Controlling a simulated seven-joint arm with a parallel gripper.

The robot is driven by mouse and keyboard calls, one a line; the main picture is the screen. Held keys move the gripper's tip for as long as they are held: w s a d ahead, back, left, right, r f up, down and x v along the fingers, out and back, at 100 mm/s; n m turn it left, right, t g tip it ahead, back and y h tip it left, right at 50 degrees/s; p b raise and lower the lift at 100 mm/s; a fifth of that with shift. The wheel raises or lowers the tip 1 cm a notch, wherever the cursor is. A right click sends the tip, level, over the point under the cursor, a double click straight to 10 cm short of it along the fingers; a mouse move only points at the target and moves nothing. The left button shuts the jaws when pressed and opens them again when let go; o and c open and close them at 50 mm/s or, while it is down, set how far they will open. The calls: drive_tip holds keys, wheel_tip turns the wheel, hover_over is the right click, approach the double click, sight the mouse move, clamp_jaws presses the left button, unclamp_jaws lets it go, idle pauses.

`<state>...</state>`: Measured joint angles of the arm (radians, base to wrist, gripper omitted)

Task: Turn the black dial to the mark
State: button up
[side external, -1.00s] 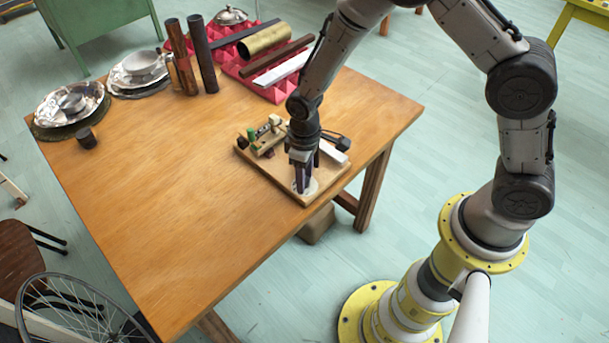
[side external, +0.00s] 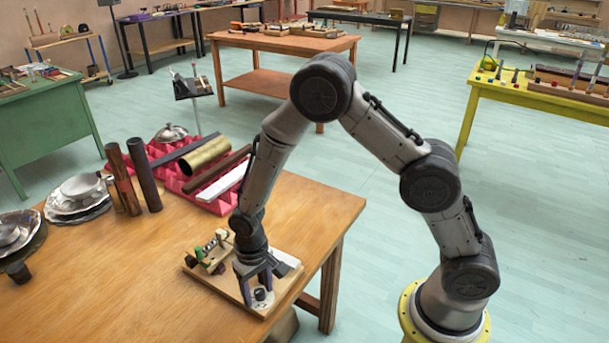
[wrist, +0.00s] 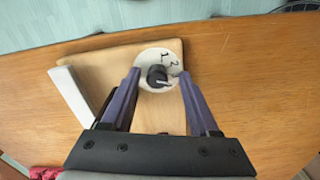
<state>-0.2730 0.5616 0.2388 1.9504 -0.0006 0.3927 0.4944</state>
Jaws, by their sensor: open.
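The black dial (wrist: 157,76) stands on a round white plate (wrist: 147,58) fixed to a wooden board (wrist: 115,62). A pale pointer line on the dial points to the lower right in the wrist view. Dark marks, like a 1 and a 2, are on the plate above and right of the dial; which one is meant I cannot tell. My gripper (wrist: 158,75) is open, with one purple finger on each side of the dial and visible gaps between. In the side view the dial (side external: 259,294) shows between the fingers near the board's front corner.
The board carries a white bar (wrist: 70,88) and small blocks with a green piece (side external: 199,253). Behind it are a pink egg-crate tray (side external: 217,206) with tubes and bars, and upright pipes (side external: 144,175). The table's (side external: 120,290) middle is clear.

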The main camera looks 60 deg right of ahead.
drive_tip(key=shift+m, duration=0.6)
wheel_tip(320, 180, up, 14)
wheel_tip(320, 180, up, 5)
drive_tip(key=t, duration=0.1)
hover_over(257, 291)
drive_tip(key=d, duration=0.2)
drive_tip(key=s+d+r+t, duration=0.1)
drive_tip(key=s+d+r, duration=0.1)
drive_tip(key=s+r, duration=0.2)
drive_tip(key=s+d+r+t, duration=0.2)
drive_tip(key=s+d+r, duration=0.1)
drive_tip(key=r, duration=0.4)
drive_tip(key=shift+s+d+t, duration=0.3)
drive_tip(key=shift+s+d, duration=0.05)
drive_tip(key=shift+s, duration=0.25)
